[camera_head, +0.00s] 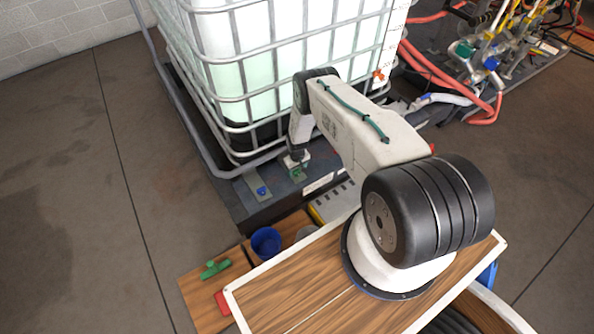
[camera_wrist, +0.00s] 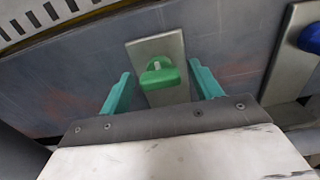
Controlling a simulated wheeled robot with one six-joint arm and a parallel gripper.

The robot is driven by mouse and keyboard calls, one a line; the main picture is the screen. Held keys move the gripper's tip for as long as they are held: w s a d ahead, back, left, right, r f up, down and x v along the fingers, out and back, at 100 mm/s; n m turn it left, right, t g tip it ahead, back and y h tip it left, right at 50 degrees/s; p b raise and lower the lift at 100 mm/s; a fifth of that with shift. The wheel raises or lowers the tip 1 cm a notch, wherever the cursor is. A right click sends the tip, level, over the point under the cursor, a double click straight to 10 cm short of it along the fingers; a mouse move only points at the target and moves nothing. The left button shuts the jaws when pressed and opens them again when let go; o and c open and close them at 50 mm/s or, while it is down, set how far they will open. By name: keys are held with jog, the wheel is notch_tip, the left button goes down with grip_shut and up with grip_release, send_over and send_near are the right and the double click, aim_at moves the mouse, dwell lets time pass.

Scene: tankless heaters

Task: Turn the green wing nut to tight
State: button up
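The green wing nut (camera_wrist: 160,76) sits on a metal plate (camera_wrist: 147,48) in the upper middle of the wrist view. My gripper (camera_wrist: 159,72) is open, with one teal finger left of the nut and one right of it. A gap shows between the nut and each finger. In the head view my gripper (camera_head: 297,167) points down at the dark base in front of the caged tank. There I cannot tell the nut apart from the green fingers. Whether the fingers reach down to the nut's height is unclear.
A blue knob (camera_wrist: 311,38) on a similar plate is to the right in the wrist view; a blue knob (camera_head: 262,191) shows left of my gripper in the head view. The caged tank (camera_head: 240,75) stands behind. A blue cup (camera_head: 266,242) and green T-shaped piece (camera_head: 214,269) are on wood nearby.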

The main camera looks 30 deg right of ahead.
aim_at(297, 170)
jog(key=shift+r, duration=0.1)
notch_tip(297, 170, up, 8)
jog(key=shift+f, duration=0.2)
dwell(0.3)
dwell(0.4)
